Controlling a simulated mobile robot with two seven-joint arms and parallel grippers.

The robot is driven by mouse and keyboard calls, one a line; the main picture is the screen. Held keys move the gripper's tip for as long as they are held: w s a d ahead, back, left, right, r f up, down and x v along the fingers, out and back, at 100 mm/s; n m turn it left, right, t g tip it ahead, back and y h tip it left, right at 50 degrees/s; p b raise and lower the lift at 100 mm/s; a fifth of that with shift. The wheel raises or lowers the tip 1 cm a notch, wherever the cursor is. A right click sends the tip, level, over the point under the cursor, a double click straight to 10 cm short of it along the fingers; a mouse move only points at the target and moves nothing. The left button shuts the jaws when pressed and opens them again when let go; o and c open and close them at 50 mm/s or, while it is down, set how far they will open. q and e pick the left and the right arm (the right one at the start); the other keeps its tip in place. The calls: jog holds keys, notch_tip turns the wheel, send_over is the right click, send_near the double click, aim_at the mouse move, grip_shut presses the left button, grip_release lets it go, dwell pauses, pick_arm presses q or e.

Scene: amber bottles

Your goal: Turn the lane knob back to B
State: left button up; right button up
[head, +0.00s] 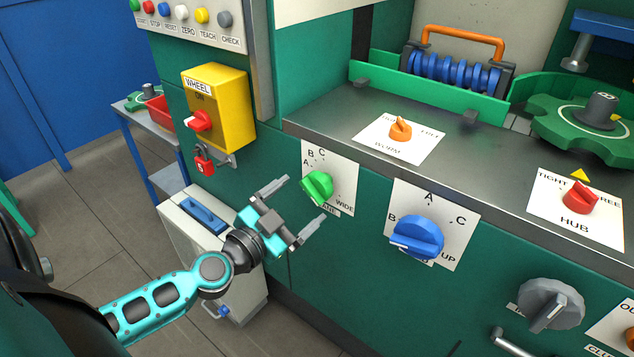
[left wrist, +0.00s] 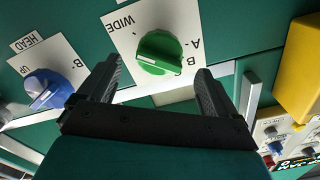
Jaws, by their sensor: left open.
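The lane knob (head: 317,187) is green and sits on a white plate (head: 343,172) marked A, B, C and WIDE on the green machine front. In the left wrist view the knob (left wrist: 160,52) appears upside down, with a pale mark on its face. I cannot tell surely which letter it points to. My left gripper (head: 302,200) is open and empty, just in front of the knob. Its two fingers (left wrist: 158,72) stand apart on either side of the knob in the wrist view, and I see no contact. My right gripper is out of view.
A blue knob (head: 417,238) is close by on the right. A yellow WHEEL box (head: 218,108) with a red switch and a red padlock (head: 204,162) juts out on the left. The worktop (head: 465,150) with an orange knob (head: 400,128) lies above.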

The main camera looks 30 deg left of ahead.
aim_at(309, 194)
pick_arm(q)
jog(key=w, duration=0.6)
jog(key=shift+w+d+p, duration=0.2)
jog(key=shift+d+p, duration=0.1)
jog(key=c, duration=1)
